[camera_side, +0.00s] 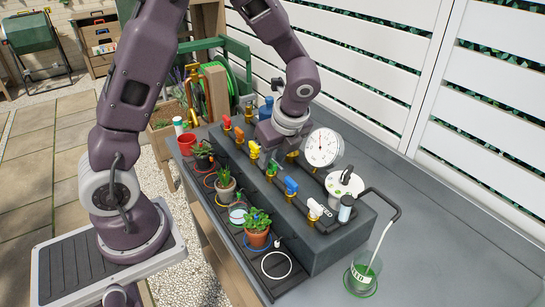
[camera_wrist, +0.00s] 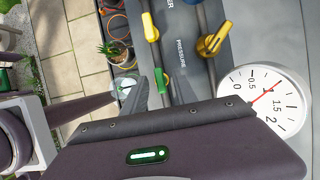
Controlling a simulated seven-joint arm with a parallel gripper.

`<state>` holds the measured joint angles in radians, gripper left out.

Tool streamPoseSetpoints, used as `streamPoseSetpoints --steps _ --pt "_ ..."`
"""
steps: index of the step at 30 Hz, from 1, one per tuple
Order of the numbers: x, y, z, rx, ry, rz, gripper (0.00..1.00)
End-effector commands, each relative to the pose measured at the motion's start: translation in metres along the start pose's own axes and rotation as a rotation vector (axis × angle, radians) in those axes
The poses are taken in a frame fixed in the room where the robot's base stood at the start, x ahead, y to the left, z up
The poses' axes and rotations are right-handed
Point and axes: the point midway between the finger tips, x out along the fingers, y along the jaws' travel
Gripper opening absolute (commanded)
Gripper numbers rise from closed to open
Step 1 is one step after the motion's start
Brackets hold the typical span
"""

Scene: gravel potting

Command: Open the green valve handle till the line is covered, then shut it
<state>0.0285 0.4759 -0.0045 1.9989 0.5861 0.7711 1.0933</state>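The green valve handle (camera_wrist: 159,80) shows small in the wrist view, between the two fingers of my gripper (camera_wrist: 161,91). The fingers are parted, with a narrow gap seeming to show on each side of the handle. A clear glass (camera_side: 364,277) with a green band stands at the lower right under a bent dark spout (camera_side: 392,204). A thin pale streak shows above it; I cannot tell whether it is water, nor the fill level.
A pressure gauge (camera_side: 322,147) stands close right of my gripper; it also shows in the wrist view (camera_wrist: 265,100). Red (camera_side: 227,121), orange (camera_side: 239,133), yellow (camera_side: 254,149), blue (camera_side: 291,185) and white (camera_side: 315,207) handles line the block. Potted plants (camera_side: 257,228) stand along its front.

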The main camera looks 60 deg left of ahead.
Motion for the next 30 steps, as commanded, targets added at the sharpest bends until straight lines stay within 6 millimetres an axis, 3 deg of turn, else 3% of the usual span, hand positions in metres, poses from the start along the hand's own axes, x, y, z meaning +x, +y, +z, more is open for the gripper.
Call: streamPoseSetpoints --steps 8,13,30 --pt "0.0035 0.0001 -0.0001 -0.002 0.001 -0.001 0.34" --pt "0.0033 0.0001 -0.0001 -0.002 0.001 -0.001 0.00" --pt "0.0032 -0.0010 -0.0002 -0.105 0.001 0.042 0.00"
